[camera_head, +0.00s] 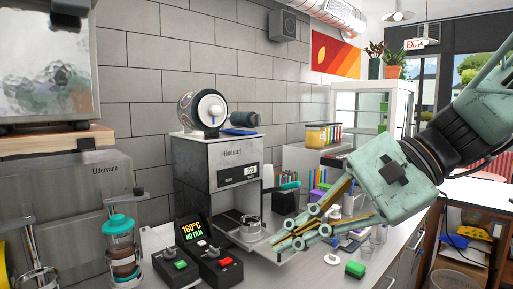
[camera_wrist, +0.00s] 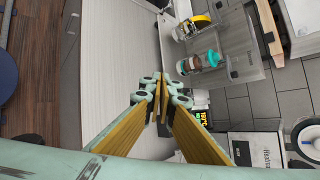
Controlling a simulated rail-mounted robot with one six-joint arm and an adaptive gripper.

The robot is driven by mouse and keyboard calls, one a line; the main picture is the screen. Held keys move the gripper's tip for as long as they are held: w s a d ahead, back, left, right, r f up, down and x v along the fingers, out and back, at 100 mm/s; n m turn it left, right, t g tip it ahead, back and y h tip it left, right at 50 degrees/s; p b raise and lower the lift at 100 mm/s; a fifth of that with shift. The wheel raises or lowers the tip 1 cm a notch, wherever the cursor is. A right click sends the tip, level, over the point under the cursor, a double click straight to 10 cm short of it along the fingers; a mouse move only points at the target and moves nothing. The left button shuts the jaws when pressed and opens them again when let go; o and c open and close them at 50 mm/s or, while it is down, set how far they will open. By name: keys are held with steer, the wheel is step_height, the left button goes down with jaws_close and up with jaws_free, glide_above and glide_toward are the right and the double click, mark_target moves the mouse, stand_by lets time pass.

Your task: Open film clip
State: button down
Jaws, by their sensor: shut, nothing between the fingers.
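The cup sealer (camera_head: 205,163) is a grey box machine standing on the counter against the tiled wall. A film roll (camera_head: 208,110) with a white hub sits on its top, next to a dark cylinder (camera_head: 243,119). A flat blue piece (camera_head: 240,132) lies at the top edge; I cannot tell for sure whether it is the film clip. My gripper (camera_head: 279,243) is shut and empty, right of the sealer's lower front and below the roll. In the wrist view my gripper (camera_wrist: 159,98) has its fingers together, and the sealer (camera_wrist: 258,150) shows at the lower right.
A display (camera_head: 190,231) reads 160°C and NO FILM. A teal-lidded dispenser (camera_head: 121,245) is at the left. Cups, bottles and a green block (camera_head: 355,269) are on the counter at the right.

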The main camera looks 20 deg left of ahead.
steer(key=w+a+r+m+y+p, duration=0.1)
steer(key=w+a+r+m+y, duration=0.3)
steer(key=w+a, duration=0.7)
steer(key=w+a+r+m+y+p, duration=0.15)
steer(key=w+a+r+y, duration=0.45)
steer(key=w, duration=0.9)
steer(key=w+a+f+m+t+y, duration=0.1)
steer(key=w+f+m+t+y, duration=0.1)
steer(key=w+f+m+t, duration=0.4)
steer(key=w+a+f+m+t+y, duration=0.1)
steer(key=w+f+m+t, duration=0.5)
steer(key=w, duration=1.1)
steer(key=shift+a+f+t+y, duration=0.4)
steer(key=shift+f+t, duration=0.2)
steer(key=shift+t, duration=0.2)
steer(key=shift+w+a+r, duration=0.1)
